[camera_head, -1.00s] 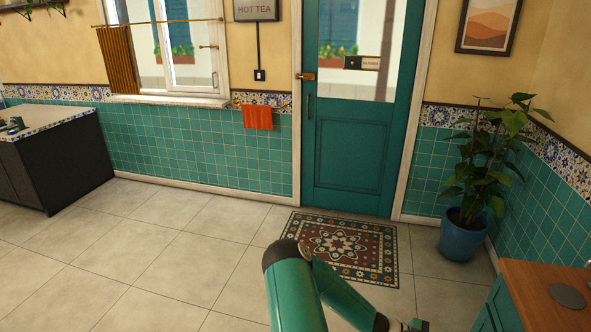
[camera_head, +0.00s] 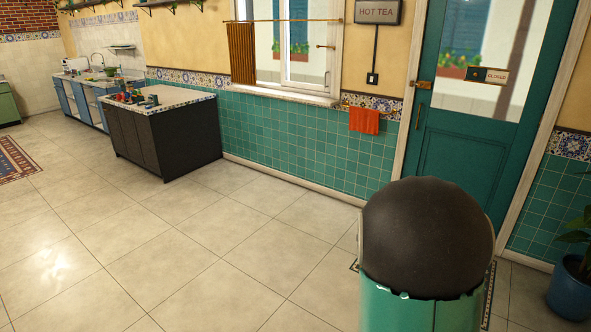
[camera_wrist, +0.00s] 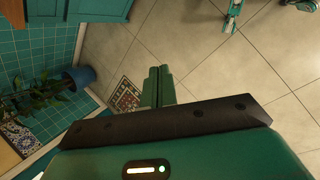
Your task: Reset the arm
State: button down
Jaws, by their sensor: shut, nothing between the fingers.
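My gripper (camera_wrist: 158,86) shows in the wrist view with its two green fingers together and nothing between them. It is over open tiled floor, with the patterned door mat (camera_wrist: 122,96) behind and beside the fingers in the picture. In the head view, my arm's green link and dark rounded joint fill the lower right and hide most of the mat and the lower door. My gripper is out of sight in the head view.
A dark counter (camera_head: 160,140) with small items stands at left centre. A teal door (camera_head: 465,130) is at right. A potted plant (camera_head: 572,288) stands at the right edge; its blue pot (camera_wrist: 78,77) shows in the wrist view. The floor (camera_head: 150,240) at left is clear.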

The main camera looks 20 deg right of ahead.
jog(key=w+a+r+t+y, duration=0.1)
jog(key=a+r+t, duration=0.1)
jog(key=a+r, duration=0.4)
jog(key=w+a+r+t, duration=0.25)
jog(key=a+r, duration=0.25)
jog(key=a, duration=0.3)
jog(key=s+a+r+n+t+y, duration=0.1)
jog(key=s+a+r+t, duration=0.1)
jog(key=a, duration=0.5)
jog(key=s+a+r+t+y, duration=0.1)
jog(key=s+a+r+t, duration=0.1)
jog(key=s+a+r, duration=0.2)
jog(key=a+r, duration=0.3)
jog(key=shift+a+n+t+y, duration=0.3)
jog(key=shift+n+t+y, duration=0.05)
jog(key=shift+n+y, duration=0.05)
jog(key=shift+s+a, duration=0.1)
jog(key=shift+a, duration=0.05)
